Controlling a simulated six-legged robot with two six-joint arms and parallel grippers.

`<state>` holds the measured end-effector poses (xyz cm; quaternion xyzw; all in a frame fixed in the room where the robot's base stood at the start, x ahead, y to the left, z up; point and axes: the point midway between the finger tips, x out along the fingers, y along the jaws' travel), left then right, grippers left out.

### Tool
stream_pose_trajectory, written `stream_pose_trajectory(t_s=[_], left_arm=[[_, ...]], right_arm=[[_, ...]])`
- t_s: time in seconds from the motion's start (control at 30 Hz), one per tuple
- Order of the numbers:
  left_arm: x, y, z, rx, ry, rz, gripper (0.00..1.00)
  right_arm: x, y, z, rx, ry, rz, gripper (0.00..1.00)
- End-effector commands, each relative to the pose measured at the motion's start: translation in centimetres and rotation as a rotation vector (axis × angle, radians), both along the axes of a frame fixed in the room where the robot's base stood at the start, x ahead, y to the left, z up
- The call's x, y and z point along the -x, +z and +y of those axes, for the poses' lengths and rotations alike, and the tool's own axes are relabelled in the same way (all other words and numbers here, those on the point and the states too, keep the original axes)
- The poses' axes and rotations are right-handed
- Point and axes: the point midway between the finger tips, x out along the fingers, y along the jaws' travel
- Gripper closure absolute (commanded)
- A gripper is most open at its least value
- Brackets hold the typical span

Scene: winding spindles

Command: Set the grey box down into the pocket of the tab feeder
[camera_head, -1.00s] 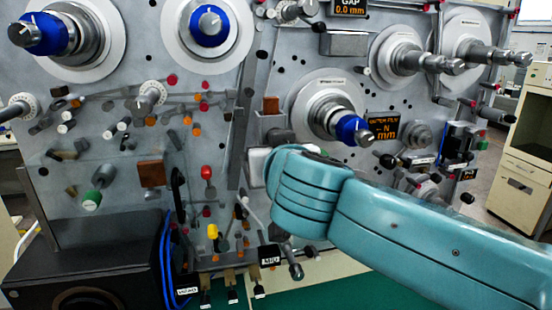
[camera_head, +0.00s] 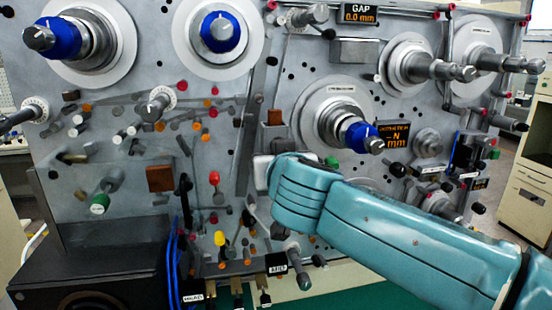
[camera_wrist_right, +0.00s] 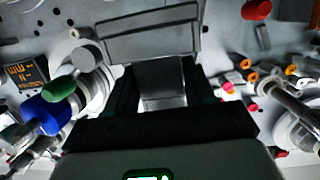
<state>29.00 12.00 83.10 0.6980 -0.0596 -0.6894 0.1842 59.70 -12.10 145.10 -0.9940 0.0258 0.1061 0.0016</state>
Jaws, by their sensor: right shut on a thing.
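A wide grey part with a ledge (camera_wrist_right: 150,36) lies just beyond the box. It may be the tab feeder, but I cannot tell for sure, and no pocket opening shows clearly. I cannot tell whether box and part touch. In the head view my teal right arm reaches in from the right to the panel and hides the fingers and the box. My left gripper is not in view.
The upright grey panel (camera_head: 105,150) is crowded with spindles, knobs and pegs. A blue-tipped spindle (camera_head: 360,135) juts out above my arm. A red-topped peg (camera_head: 214,179) and a yellow-topped one (camera_head: 219,239) stand to its left. A black box (camera_head: 90,265) is lower left.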

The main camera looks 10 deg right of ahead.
Motion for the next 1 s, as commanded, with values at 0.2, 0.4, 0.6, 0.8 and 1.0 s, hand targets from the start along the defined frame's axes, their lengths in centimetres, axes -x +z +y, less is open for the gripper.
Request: stream_pose_trajectory(t_s=[0.2, 0.4, 0.6, 0.8, 1.0], left_arm=[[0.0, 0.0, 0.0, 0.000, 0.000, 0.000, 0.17], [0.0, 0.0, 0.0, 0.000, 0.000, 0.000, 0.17], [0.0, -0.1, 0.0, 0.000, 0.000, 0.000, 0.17], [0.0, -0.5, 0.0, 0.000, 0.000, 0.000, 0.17], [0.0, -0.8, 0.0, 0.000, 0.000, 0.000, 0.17]], right_arm=[[0.0, 0.1, 0.0, 0.000, 0.000, -0.002, 0.27], [0.0, 0.1, 0.0, 0.000, 0.000, -0.001, 0.17], [0.5, 0.1, 0.1, 0.000, 0.001, 0.000, 0.17], [4.2, 1.0, 0.3, -0.002, 0.004, -0.004, 0.17], [9.6, 2.2, 0.6, -0.003, 0.005, -0.005, 0.17]])
